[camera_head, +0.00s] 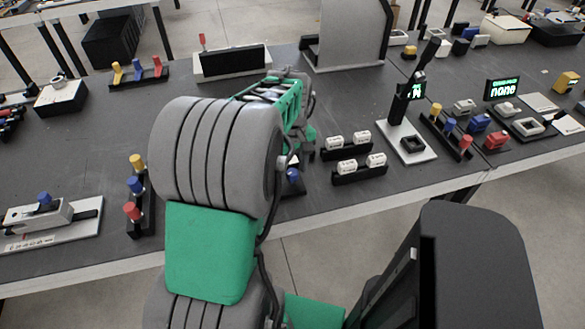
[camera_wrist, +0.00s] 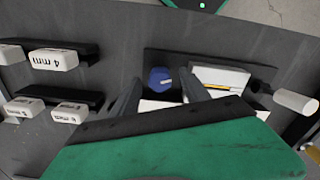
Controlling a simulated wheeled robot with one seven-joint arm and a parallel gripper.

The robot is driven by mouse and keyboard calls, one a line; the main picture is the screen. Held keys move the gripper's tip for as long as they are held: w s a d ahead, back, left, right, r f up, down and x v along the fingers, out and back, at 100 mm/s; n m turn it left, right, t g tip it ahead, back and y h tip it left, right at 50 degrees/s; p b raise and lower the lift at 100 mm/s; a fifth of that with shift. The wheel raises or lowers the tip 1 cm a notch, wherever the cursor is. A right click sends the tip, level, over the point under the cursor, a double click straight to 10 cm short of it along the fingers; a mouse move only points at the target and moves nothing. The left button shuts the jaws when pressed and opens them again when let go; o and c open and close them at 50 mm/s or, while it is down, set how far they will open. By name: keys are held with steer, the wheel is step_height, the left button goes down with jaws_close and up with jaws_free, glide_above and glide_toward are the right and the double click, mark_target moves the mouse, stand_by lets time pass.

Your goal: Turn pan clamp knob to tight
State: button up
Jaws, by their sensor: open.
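A blue knob (camera_wrist: 160,79) with a short pale mark on its face shows in the wrist view; I take it for the pan clamp knob. It sits on a dark device with white parts. My gripper (camera_wrist: 161,85) is open, with one dark finger on each side of the knob. Whether the fingers touch it I cannot tell. In the head view the blue knob (camera_head: 293,175) shows just beyond my arm, which hides most of its device and my fingers.
A pale cylindrical handle (camera_wrist: 296,102) sticks out to the right of the device in the wrist view. Racks of white labelled blocks (camera_head: 347,168) stand close right of my arm in the head view. A black lever on a white base (camera_head: 413,153) is farther right.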

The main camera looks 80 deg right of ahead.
jaws_close()
stand_by(0.4)
steer(key=shift+m, duration=0.4)
steer(key=m, duration=0.2)
steer(key=shift+m+p, duration=0.4)
steer(key=m, duration=0.4)
steer(key=shift+r+m+p, duration=0.1)
steer(key=shift+m+p, duration=0.2)
steer(key=shift+p, duration=0.1)
steer(key=m, duration=0.4)
steer(key=shift+p, duration=0.3)
steer(key=shift+m, duration=1.9)
